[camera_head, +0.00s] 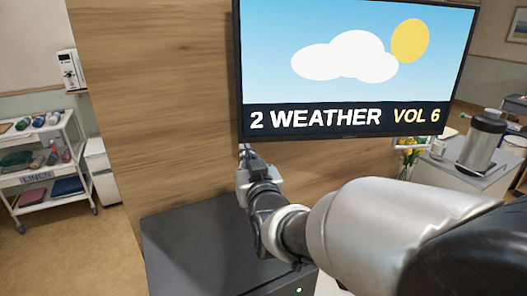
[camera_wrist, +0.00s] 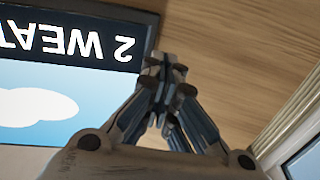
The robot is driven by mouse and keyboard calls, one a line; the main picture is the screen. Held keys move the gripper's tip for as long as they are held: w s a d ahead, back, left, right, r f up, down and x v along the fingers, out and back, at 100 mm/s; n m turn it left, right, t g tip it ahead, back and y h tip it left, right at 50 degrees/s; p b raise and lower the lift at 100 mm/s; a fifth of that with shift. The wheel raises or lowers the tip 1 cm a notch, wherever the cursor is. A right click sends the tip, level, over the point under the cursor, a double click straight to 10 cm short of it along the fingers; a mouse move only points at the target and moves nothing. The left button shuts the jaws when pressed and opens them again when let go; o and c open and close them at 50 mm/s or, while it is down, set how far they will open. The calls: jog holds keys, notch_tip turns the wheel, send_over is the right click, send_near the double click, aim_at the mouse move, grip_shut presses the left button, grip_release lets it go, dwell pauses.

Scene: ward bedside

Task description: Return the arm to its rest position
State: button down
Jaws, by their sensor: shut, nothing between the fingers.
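My gripper (camera_head: 244,150) is at the end of my arm, which reaches in from the lower right of the head view. It is just below the lower left corner of the wall screen (camera_head: 355,60), in front of the wooden panel. In the wrist view my gripper (camera_wrist: 165,62) has its fingertips together with nothing between them. The screen (camera_wrist: 60,90) shows upside down on the left there. I cannot tell the exact gap between fingertips and screen or panel.
A dark cabinet (camera_head: 200,250) stands below my gripper. The wooden panel (camera_head: 160,100) is behind it. A linen trolley (camera_head: 40,160) with bottles and folded cloths is at the left. A steel flask (camera_head: 483,142) stands on a bedside unit at the right, near yellow flowers (camera_head: 409,154).

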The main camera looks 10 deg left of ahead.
jog(key=shift+s, duration=0.15)
jog(key=shift+d, duration=0.1)
jog(key=s+d+f+m+g+h, duration=0.1)
jog(key=s+d+f+g+h, duration=0.15)
jog(key=s+d, duration=0.45)
jog(key=s+d+f+m+g+h, duration=0.1)
jog(key=s+d+f+g, duration=0.2)
jog(key=s+d, duration=0.3)
jog(key=s+d+f+m+g+h, duration=0.1)
jog(key=s+d+f+g, duration=0.2)
jog(key=s+d, duration=0.3)
jog(key=s+d+f+m+g+h, duration=0.1)
jog(key=s+d, duration=0.4)
jog(key=s, duration=0.9)
notch_tip(320, 180, down, 3)
jog(key=shift+s+d+r+g+h, duration=0.2)
jog(key=shift+s+d+g+h, duration=0.2)
jog(key=shift+g, duration=0.85)
jog(key=shift+w, duration=0.1)
